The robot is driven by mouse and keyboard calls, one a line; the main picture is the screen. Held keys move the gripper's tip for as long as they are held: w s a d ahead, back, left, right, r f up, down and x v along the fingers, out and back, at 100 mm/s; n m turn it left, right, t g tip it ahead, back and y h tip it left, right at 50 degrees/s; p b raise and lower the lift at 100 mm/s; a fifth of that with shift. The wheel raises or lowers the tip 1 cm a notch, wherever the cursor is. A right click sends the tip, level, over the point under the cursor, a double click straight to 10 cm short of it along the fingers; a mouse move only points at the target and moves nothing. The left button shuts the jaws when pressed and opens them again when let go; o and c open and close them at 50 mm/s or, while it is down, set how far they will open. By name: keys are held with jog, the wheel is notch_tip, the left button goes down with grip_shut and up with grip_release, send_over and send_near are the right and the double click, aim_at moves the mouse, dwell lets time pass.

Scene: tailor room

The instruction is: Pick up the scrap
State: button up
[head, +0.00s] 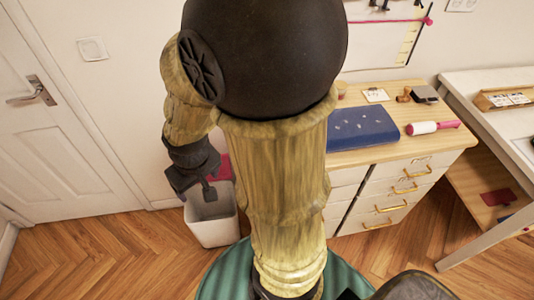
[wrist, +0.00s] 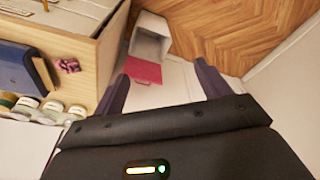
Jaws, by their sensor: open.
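A flat, deep pink-red piece, which looks like the scrap (head: 221,168), shows at the back edge of the white bin, by the wall. In the wrist view the scrap (wrist: 143,71) lies by the bin's rim, between and beyond the fingers; I cannot tell whether it rests on the rim or behind it. My gripper (head: 196,190) hangs over the bin in the head view, partly covering it. In the wrist view my gripper (wrist: 164,73) is open, with nothing between its fingers.
The white bin (head: 212,226) stands on the wooden floor beside the drawer cabinet (head: 391,186). Another red piece (head: 497,197) lies on the right table's lower shelf. The door (head: 52,120) is at left.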

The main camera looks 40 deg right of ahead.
jog(key=w+d+f+n+g+h, duration=0.5)
jog(key=w+d+f+n+h, duration=0.4)
jog(key=w+f+n+h, duration=0.2)
jog(key=w+n+h, duration=0.1)
jog(key=n+h, duration=0.1)
jog(key=n, duration=0.1)
jog(key=shift+w+d+g, duration=0.15)
jog(key=shift+d+g, duration=0.25)
jog(key=shift+f, duration=0.1)
jog(key=p+x, duration=0.3)
jog(key=x, duration=0.9)
jog(key=shift+d+f, duration=0.1)
jog(key=shift+s+d, duration=0.2)
jog(key=shift+s, duration=0.05)
jog(key=x, duration=0.1)
jog(key=p+x, duration=0.1)
jog(key=x, duration=0.1)
jog(key=p+x, duration=0.1)
jog(key=shift+s+d, duration=0.3)
jog(key=shift+s, duration=0.05)
